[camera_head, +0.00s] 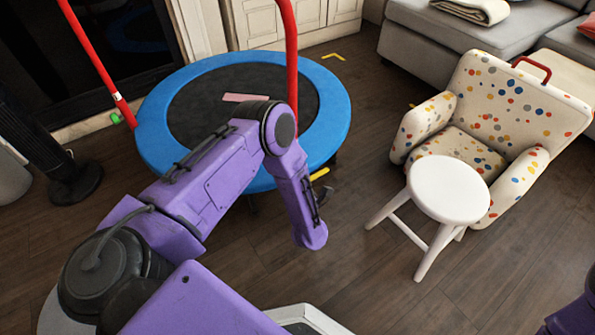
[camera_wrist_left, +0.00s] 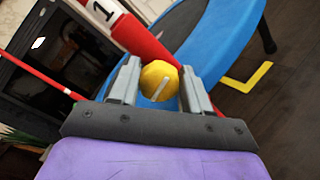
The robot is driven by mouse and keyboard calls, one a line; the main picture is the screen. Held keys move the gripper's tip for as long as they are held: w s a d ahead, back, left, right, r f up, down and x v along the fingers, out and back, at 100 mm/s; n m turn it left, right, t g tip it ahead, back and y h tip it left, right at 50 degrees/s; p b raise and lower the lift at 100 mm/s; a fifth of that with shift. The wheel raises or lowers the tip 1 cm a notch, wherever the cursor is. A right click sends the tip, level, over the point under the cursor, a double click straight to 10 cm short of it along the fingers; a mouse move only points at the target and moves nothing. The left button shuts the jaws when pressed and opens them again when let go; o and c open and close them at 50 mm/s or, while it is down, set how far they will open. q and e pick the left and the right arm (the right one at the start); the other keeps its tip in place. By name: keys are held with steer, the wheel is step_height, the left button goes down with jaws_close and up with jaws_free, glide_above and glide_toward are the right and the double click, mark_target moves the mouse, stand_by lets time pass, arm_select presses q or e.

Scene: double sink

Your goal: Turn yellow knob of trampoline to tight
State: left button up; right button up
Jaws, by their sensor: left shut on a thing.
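The trampoline (camera_head: 152,140) has a blue padded rim, a dark mat and red handle poles. In the left wrist view its rim (camera_wrist_left: 215,45) runs behind the yellow knob (camera_wrist_left: 155,75), a round knob with a pale raised bar across its face. The knob sits beside a thick red pole (camera_wrist_left: 145,42) with a white label marked "1". My left gripper (camera_wrist_left: 158,70) is shut on the knob, one grey finger on each side. In the head view my purple left arm covers the gripper and lower right pole. My right gripper is out of view.
A white stool (camera_head: 448,188) and a dotted armchair (camera_head: 510,110) stand to the right. A green knob (camera_head: 115,118) is on the left red pole. A dark fan-like stand (camera_head: 75,182) is at left.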

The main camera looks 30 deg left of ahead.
arm_select(q)
steer(key=shift+f+m+p, duration=0.15)
steer(key=shift+m+p, duration=0.6)
steer(key=shift+m, duration=1.35)
steer(key=o, duration=1)
steer(key=p+v, duration=0.2)
steer(key=v, duration=0.8)
steer(key=shift+s+d+p, duration=0.25)
steer(key=shift+p, duration=0.1)
